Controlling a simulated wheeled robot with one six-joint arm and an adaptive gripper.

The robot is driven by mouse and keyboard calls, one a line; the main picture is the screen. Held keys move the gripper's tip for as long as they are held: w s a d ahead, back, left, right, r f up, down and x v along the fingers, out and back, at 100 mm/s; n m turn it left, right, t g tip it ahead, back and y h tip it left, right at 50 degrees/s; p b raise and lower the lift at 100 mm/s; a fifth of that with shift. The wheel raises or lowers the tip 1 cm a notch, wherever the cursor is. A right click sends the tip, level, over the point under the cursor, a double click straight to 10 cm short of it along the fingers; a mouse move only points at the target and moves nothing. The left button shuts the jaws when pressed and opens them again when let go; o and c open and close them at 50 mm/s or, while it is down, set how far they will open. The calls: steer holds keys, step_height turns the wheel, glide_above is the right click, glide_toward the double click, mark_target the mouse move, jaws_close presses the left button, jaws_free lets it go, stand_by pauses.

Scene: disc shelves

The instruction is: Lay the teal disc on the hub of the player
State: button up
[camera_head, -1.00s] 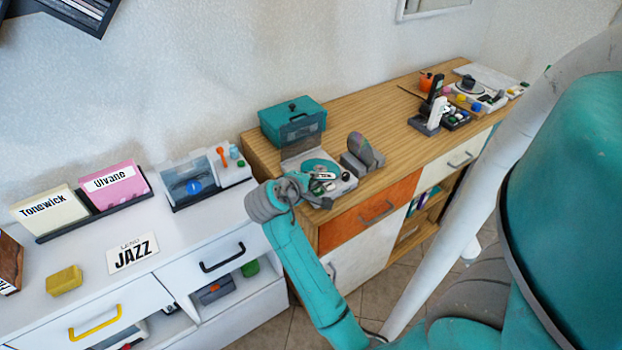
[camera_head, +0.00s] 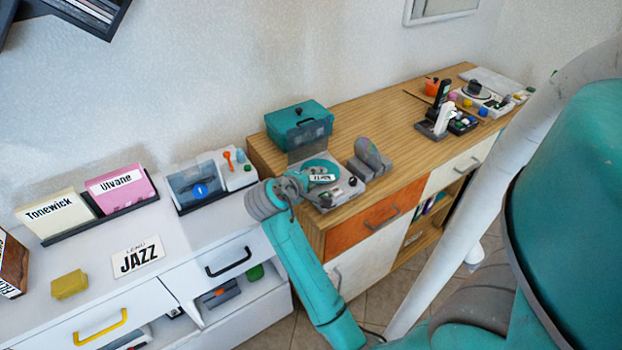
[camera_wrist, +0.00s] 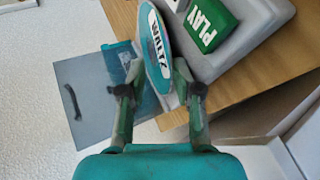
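The teal disc (camera_wrist: 155,47) has a white label reading WALTZ and shows as a narrow, tilted ellipse between my fingertips in the wrist view. My gripper (camera_wrist: 160,78) appears shut on its near edge. In the head view the disc's label (camera_head: 322,178) shows just beyond my gripper (camera_head: 306,181), over the player. The grey player (camera_head: 348,190) sits at the front left of the wooden cabinet, its smoky lid (camera_head: 308,138) raised. Its green PLAY button (camera_wrist: 212,22) shows right of the disc. The hub is not clearly visible; I cannot tell whether the disc touches the player.
A teal box (camera_head: 290,122) stands behind the player, and a grey rack (camera_head: 370,158) holding a disc stands to its right. A white cabinet (camera_head: 190,235) with card holders lies to the left.

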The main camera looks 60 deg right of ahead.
steer(key=shift+a, duration=0.15)
steer(key=v, duration=1.1)
steer(key=shift+a+r, duration=0.2)
steer(key=shift+a, duration=0.15)
steer(key=s+a+f+n+t+y, duration=0.35)
steer(key=a+f+n+t, duration=0.25)
steer(key=a+f+t, duration=0.6)
steer(key=s+a+f+y, duration=0.2)
steer(key=s+a+y, duration=0.15)
steer(key=a, duration=0.25)
steer(key=s+a+f+y, duration=0.2)
steer(key=s+a+f, duration=0.1)
steer(key=s+a, duration=0.2)
steer(key=s+a+r+m+t+y, duration=0.3)
steer(key=s+a+r+m, duration=0.2)
steer(key=s+r, duration=0.4)
steer(key=s, duration=0.3)
steer(key=shift+s+a, duration=0.25)
steer(key=shift+a, duration=0.15)
